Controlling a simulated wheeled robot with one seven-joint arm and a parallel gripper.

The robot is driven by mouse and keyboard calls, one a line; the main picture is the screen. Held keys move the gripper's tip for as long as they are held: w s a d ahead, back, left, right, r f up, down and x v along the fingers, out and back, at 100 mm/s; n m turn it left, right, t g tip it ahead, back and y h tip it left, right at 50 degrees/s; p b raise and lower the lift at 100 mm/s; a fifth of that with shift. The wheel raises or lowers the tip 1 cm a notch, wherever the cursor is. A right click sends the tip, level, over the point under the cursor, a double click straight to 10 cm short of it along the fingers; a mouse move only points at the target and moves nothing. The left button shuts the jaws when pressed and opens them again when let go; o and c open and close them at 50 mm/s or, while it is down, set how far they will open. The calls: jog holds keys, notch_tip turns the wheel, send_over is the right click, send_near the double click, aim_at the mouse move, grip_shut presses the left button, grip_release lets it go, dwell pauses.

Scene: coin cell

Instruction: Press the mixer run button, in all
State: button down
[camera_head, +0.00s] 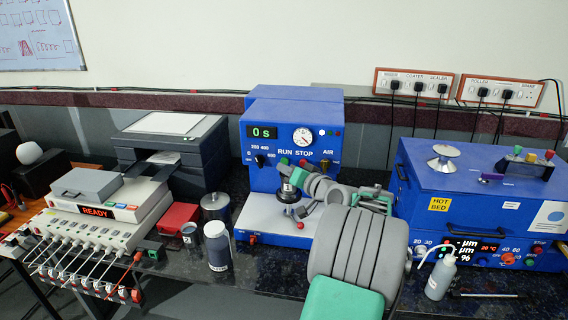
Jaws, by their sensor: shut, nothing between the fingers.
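The blue mixer (262,125) stands at the back centre of the bench, with a white base (265,215) in front. Its green display (264,132) reads "0 s". The green run button (284,161) shows under the RUN label, and a red stop button (303,163) is to its right under STOP. My gripper (288,171) is at the end of my grey and green arm, which reaches in from the lower right. Its tips appear shut and empty, just below the run button in the picture. I cannot tell whether they touch it.
A blue hot bed unit (475,185) stands at right, with a white wash bottle (441,276) before it. A dark bottle (218,248) and metal cylinders stand left of the mixer base. A printer (175,140) and a READY-display unit (105,205) are further left. My arm hides the mixer's right front.

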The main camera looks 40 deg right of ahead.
dwell(0.4)
jog(key=shift+w+d+b, duration=0.3)
jog(key=shift+d, duration=0.05)
jog(key=shift+w+d, duration=0.25)
jog(key=shift+d, duration=0.1)
dwell(0.6)
jog(key=shift+a, duration=0.1)
jog(key=shift+s+a+b, duration=0.5)
jog(key=shift+a+b, duration=0.05)
jog(key=shift+a, duration=0.05)
jog(key=s+a, duration=0.1)
jog(key=a, duration=0.1)
jog(key=s+a+b, duration=0.1)
jog(key=s+a, duration=0.1)
dwell(0.6)
dwell(0.5)
